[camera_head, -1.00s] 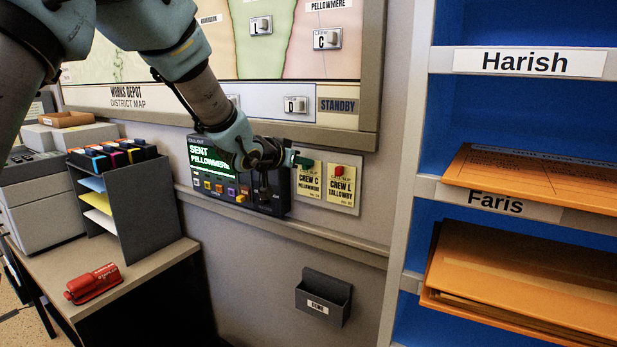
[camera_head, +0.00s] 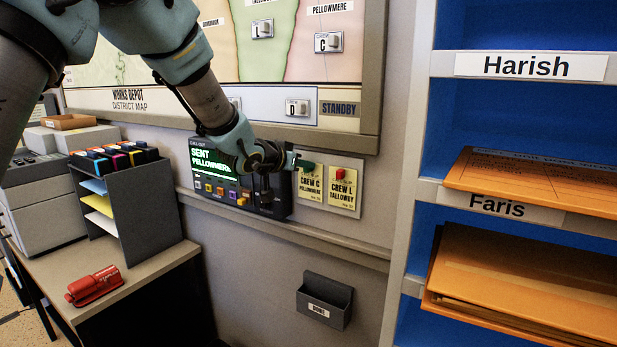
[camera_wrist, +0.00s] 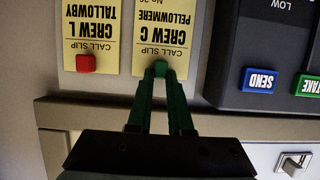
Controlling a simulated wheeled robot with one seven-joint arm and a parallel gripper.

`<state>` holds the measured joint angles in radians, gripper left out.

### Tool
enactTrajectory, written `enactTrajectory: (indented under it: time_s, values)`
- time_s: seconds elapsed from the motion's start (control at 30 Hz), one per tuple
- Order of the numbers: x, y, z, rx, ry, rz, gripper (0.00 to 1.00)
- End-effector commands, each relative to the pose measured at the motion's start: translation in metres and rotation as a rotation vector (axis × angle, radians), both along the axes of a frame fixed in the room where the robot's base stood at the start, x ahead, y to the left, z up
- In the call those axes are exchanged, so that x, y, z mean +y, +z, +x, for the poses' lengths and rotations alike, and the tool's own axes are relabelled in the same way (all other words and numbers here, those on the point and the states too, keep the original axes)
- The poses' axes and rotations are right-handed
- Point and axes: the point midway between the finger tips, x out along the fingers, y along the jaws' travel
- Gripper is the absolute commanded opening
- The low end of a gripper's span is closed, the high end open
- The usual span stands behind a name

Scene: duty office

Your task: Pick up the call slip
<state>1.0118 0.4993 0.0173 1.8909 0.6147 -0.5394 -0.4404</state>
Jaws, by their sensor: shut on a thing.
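The yellow Crew C Pellowmere call slip (camera_head: 311,186) is on the wall board, and it shows upside down in the wrist view (camera_wrist: 163,38). A small green tab (camera_wrist: 160,69) is at its heading edge. My gripper (camera_head: 299,163) reaches it from the left in the head view. In the wrist view my gripper's dark green fingers (camera_wrist: 163,80) are closed together on the green tab. The slip still looks flat against the board. Beside it is the yellow Crew L Tallowby call slip (camera_head: 342,190), with a red tab (camera_wrist: 86,63).
The call-out console (camera_head: 215,168) with coloured buttons is just left of the slips. A ledge (camera_head: 330,242) runs below them, with a small dark wall tray (camera_head: 325,300) lower down. The district map frame (camera_head: 355,142) is above. Blue shelves stand at the right.

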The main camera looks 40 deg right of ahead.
Motion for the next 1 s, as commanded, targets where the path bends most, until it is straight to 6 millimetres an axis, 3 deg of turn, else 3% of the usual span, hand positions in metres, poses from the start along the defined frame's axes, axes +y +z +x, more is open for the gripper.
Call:
enactTrajectory:
  time_s: [0.4, 0.8, 1.0]
  values:
    - [0.017, 0.016, -0.003, -0.002, 0.002, -0.002, 0.00]
    - [0.099, 0.061, -0.024, -0.003, 0.003, -0.002, 0.00]
    - [0.125, 0.076, -0.032, -0.002, 0.002, -0.002, 0.00]
